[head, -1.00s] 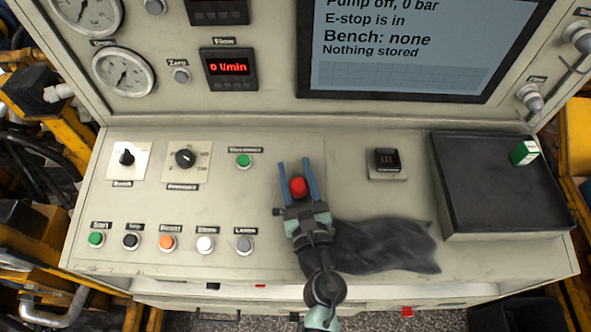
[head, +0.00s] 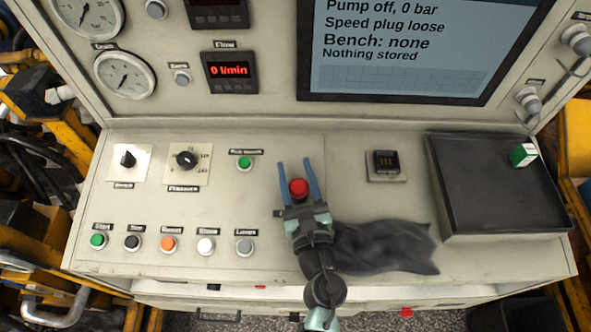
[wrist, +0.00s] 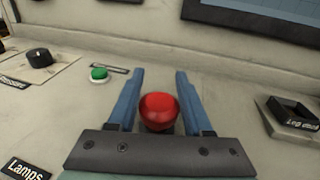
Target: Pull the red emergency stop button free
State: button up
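The red emergency stop button (head: 299,188) stands on the console's sloped panel, between the two blue fingers of my gripper (head: 296,173). In the wrist view the round red button (wrist: 159,111) sits between the fingers, with a gap visible on each side. My gripper (wrist: 159,85) is open, and its fingers reach past the button on both sides. The screen (head: 420,50) reads "Pump off, 0 bar", "Speed plug loose", "Bench: none" and "Nothing stored".
A dark crumpled cloth (head: 385,245) lies right of my wrist. A black tray (head: 495,190) with a green and white box (head: 523,155) is at the right. A green button (head: 245,163), a pressure knob (head: 187,159) and a row of buttons are on the left. A small black socket (head: 386,162) is right of the gripper.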

jog(key=o, duration=0.4)
jog(key=shift+r, duration=0.2)
jog(key=shift+f, duration=0.1)
jog(key=b+v, duration=0.3)
jog(key=v, duration=0.9)
jog(key=shift+b, duration=0.3)
jog(key=shift+s+d, duration=0.1)
jog(key=shift+s, duration=0.4)
